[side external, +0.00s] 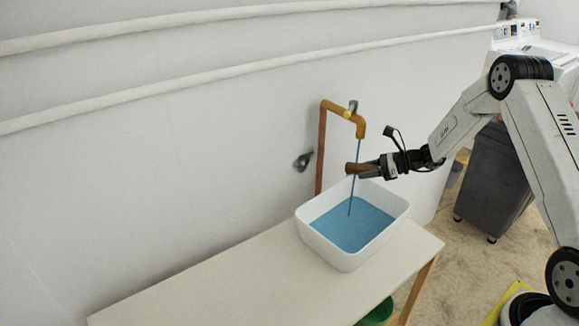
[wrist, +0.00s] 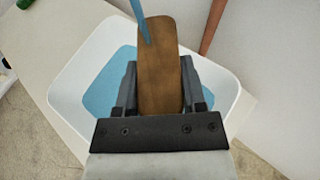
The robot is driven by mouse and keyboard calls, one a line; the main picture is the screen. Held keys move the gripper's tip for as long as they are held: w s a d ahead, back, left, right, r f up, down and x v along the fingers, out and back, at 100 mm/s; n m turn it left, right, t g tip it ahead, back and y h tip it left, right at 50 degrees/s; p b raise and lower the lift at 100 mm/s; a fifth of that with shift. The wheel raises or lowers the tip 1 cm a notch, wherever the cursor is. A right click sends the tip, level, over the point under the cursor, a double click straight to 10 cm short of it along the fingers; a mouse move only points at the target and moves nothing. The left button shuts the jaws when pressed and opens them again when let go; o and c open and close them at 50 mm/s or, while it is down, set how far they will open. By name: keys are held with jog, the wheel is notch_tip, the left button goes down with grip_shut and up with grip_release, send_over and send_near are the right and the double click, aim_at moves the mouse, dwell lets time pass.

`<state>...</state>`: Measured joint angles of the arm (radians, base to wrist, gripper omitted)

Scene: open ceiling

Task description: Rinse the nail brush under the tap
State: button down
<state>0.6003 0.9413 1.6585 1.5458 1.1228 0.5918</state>
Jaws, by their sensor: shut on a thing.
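The nail brush (wrist: 160,72) is a brown wooden block with rounded ends; only its back shows in the wrist view, and any bristles are hidden. My gripper (wrist: 158,85) is shut on its sides. In the side external view my gripper (side external: 368,170) holds the brush (side external: 352,168) above the basin, below the brass tap (side external: 344,112). A thin blue water stream (side external: 359,150) runs from the spout down into the basin. In the wrist view the stream (wrist: 140,18) meets the far part of the brush's back.
The white basin (side external: 343,262) holds blue water (side external: 345,232) and stands on a pale table (side external: 230,290) against the wall. A copper pipe (side external: 321,150) rises behind it. A dark grey bin (side external: 492,185) is at the right. The table left of the basin is clear.

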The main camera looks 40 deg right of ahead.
jog(key=shift+a, duration=0.15)
jog(key=shift+w+a, duration=0.15)
jog(key=shift+a, duration=0.2)
jog(key=shift+a, duration=0.1)
jog(key=shift+s, duration=0.2)
jog(key=s+a, duration=0.1)
jog(key=s, duration=0.6)
jog(key=shift+s+a, duration=0.25)
jog(key=shift+a, duration=0.05)
dwell(0.9)
jog(key=shift+r, duration=0.1)
dwell(1.2)
jog(key=s+a+r, duration=0.1)
jog(key=s+r, duration=0.3)
jog(key=s, duration=0.1)
dwell(0.7)
